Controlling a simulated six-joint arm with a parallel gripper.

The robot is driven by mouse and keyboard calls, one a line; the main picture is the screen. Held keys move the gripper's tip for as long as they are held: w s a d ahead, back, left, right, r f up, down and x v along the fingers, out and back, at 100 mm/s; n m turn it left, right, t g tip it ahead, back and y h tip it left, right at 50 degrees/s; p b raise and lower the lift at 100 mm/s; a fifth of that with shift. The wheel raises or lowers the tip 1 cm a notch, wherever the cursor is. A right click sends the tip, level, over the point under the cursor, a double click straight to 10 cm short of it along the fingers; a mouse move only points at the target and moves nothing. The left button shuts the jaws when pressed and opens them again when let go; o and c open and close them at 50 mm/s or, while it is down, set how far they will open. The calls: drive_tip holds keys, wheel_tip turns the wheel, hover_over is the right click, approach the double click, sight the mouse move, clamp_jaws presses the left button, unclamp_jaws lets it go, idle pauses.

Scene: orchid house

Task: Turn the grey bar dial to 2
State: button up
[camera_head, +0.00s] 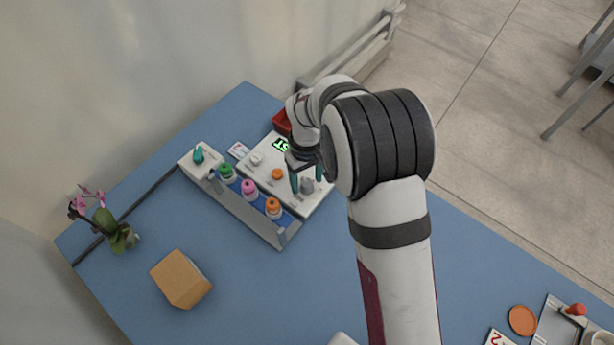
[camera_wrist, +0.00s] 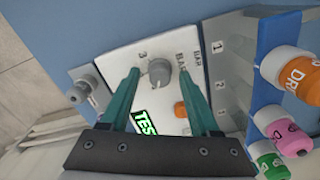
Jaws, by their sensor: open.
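The grey bar dial (camera_wrist: 160,73) is a round grey knob on a white panel (camera_wrist: 118,55). A "3" and the word "BAR" are printed beside it. I cannot clearly read which mark it points to. My gripper (camera_wrist: 159,71) is open, with one teal finger on each side of the dial. I cannot tell whether the fingers touch it. In the head view the dial (camera_head: 307,186) shows by the fingertips of my gripper (camera_head: 306,179). An orange knob (camera_head: 277,174) and a green-lit display (camera_wrist: 148,125) are on the same panel.
A rack (camera_head: 258,229) with green (camera_head: 226,171), pink (camera_head: 248,187) and orange (camera_head: 273,207) capped bottles stands along the panel. A red container (camera_head: 282,122) is behind it. A cardboard box (camera_head: 181,278) and an orchid (camera_head: 105,228) are at the left. The blue tabletop in front is mostly clear.

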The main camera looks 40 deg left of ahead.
clamp_jaws()
drive_tip(key=shift+m, duration=0.3)
drive_tip(key=m, duration=0.5)
drive_tip(key=shift+m, duration=0.3)
drive_tip(key=m, duration=0.5)
drive_tip(key=shift+m, duration=0.3)
idle(0.4)
unclamp_jaws()
drive_tip(key=shift+r, duration=0.1)
